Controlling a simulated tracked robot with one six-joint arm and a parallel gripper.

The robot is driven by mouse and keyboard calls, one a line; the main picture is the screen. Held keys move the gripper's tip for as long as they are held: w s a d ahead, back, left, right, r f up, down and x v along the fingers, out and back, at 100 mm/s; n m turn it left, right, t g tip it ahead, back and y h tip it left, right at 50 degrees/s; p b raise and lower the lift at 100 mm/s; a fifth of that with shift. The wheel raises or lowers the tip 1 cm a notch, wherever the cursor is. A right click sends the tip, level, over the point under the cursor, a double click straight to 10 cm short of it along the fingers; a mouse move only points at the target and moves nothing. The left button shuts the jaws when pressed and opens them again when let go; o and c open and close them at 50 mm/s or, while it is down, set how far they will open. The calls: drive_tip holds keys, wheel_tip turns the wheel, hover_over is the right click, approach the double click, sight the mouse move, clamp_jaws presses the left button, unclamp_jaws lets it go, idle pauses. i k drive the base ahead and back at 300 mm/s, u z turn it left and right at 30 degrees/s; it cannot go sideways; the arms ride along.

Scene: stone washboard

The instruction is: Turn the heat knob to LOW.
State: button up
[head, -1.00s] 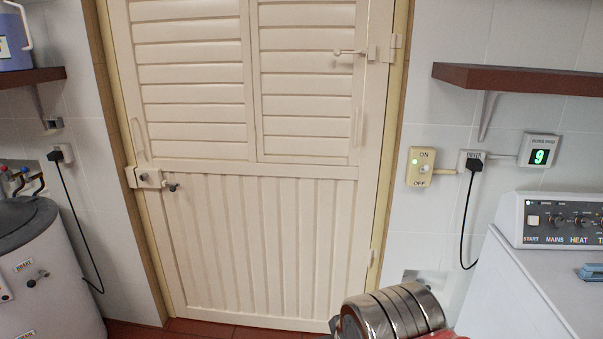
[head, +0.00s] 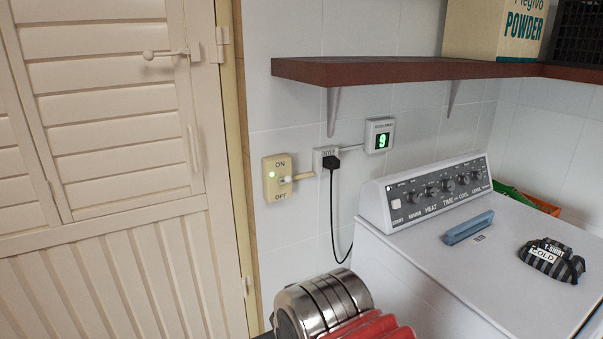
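The heat knob (head: 430,192) is a small dark round knob on the dryer's sloped control panel (head: 375,203), above the label HEAT, in the right half of the head view. Its pointer and any LOW mark are too small to read. Only metal and red parts of my own arm show at the bottom middle, in front of and left of the dryer. My gripper's fingertips are not in view.
Other knobs and a white start button (head: 396,204) flank the knob. A blue bar-like object (head: 468,227) and a dark striped bundle (head: 552,261) lie on the dryer top (head: 480,270). A brown shelf (head: 400,69) overhangs the panel.

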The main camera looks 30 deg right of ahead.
sight(430, 192)
drive_tip(key=z, duration=0.4)
drive_tip(key=i, duration=0.6)
drive_tip(key=z, duration=0.5)
drive_tip(key=i, duration=0.65)
drive_tip(key=z, duration=0.05)
